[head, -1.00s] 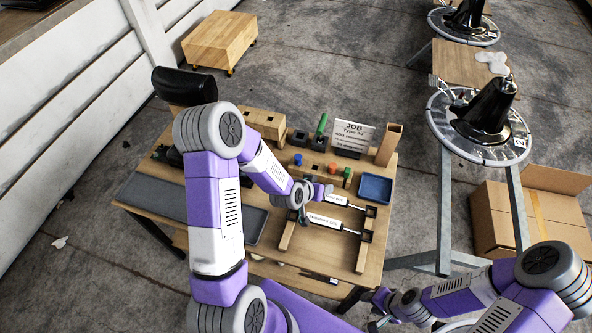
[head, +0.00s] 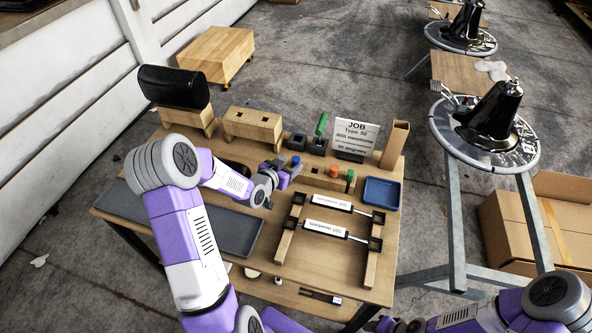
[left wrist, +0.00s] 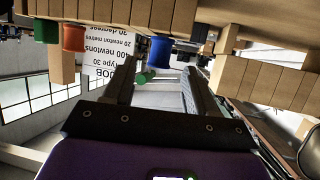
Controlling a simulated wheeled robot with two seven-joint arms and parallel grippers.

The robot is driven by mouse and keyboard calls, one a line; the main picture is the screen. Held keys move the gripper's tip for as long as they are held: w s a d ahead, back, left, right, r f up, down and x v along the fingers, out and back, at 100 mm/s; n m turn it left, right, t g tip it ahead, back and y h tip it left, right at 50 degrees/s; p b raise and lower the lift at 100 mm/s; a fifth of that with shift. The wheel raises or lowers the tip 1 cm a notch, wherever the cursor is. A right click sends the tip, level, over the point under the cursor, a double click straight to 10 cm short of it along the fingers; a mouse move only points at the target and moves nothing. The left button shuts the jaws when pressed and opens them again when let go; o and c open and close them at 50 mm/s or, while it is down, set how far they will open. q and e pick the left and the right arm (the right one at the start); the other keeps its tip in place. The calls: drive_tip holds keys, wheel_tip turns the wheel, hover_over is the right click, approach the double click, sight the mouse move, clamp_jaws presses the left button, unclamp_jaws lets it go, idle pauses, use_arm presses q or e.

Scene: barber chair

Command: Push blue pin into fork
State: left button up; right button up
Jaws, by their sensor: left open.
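The blue pin (head: 296,159) stands in the wooden pin rack (head: 316,175), at its left end. My left gripper (head: 290,172) is open beside it, seemingly empty. In the left wrist view the blue pin (left wrist: 160,48) is just beyond the open fingers (left wrist: 157,72); no contact is clear. Two white-labelled struts (head: 326,229) lie across wooden rails, with dark fork-like fittings (head: 297,198) at their ends. Which fitting is the task's fork is unclear. My right gripper (head: 385,325) is low at the bottom edge, its jaws unclear.
An orange pin (head: 333,171) and a green pin (head: 350,175) stand right of the blue one. A green-handled tool (head: 321,124), job sign (head: 356,137) and tall wooden box (head: 395,145) are behind. A blue tray (head: 382,192) sits right; a grey mat (head: 225,228) lies left.

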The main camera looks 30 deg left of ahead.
sight(294, 162)
use_arm(q)
drive_tip(key=x, duration=0.3)
drive_tip(key=shift+w+f+b, duration=0.1)
drive_tip(key=shift+w+b, duration=0.05)
drive_tip(key=shift+b, duration=0.2)
drive_tip(key=shift+c, duration=0.3)
clamp_jaws()
